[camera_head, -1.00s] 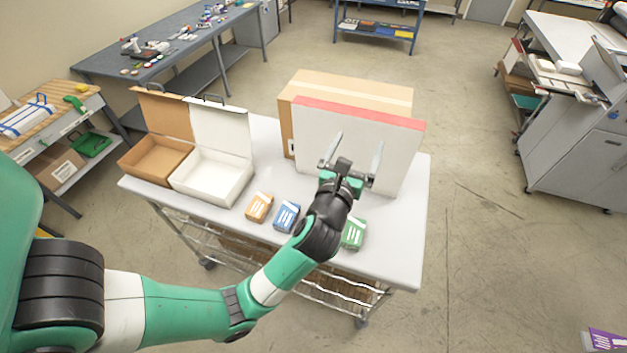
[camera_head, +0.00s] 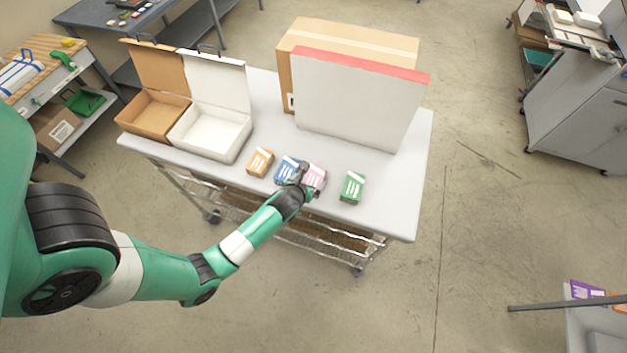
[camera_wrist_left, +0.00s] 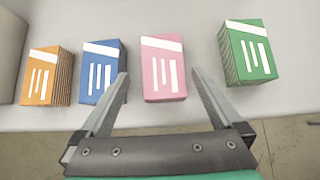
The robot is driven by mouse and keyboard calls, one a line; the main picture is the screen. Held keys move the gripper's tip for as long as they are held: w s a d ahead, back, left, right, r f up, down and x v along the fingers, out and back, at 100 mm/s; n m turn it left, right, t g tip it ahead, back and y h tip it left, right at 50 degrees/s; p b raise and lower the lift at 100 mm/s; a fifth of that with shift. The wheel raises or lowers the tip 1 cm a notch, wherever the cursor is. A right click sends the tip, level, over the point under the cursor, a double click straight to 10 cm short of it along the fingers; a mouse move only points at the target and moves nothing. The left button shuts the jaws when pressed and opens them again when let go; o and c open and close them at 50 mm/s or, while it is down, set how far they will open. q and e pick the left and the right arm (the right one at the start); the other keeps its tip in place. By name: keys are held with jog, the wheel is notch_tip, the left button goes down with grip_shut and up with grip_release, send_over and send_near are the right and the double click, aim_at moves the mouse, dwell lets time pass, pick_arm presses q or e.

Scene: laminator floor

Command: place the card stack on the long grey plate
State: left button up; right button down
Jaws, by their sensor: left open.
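Four-sided card stacks stand in a row near the table's front edge: orange (camera_head: 260,162), blue (camera_head: 287,168), pink (camera_head: 315,176) and green (camera_head: 352,187). The left wrist view shows the same orange (camera_wrist_left: 45,76), blue (camera_wrist_left: 98,72), pink (camera_wrist_left: 162,68) and green (camera_wrist_left: 248,52) stacks. My left gripper (camera_wrist_left: 160,75) is open, its fingers pointing at the pink stack, one to each side of its lower part in that view. I cannot tell whether they touch it. In the head view my left gripper (camera_head: 307,180) partly covers the blue and pink stacks. I cannot identify a long grey plate.
An open brown box (camera_head: 152,118) and an open white box (camera_head: 212,136) stand at the table's left. A big white box with a red top edge (camera_head: 355,105) stands behind the stacks, before a cardboard box (camera_head: 350,42). A thin grey bar (camera_head: 565,303) shows lower right.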

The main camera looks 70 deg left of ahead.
aim_at(313, 177)
pick_arm(q)
jog(key=b+x, duration=0.1)
jog(key=x, duration=0.4)
jog(key=shift+w+r, duration=0.1)
jog(key=shift+w, duration=0.15)
jog(key=shift+r, duration=0.1)
grip_shut()
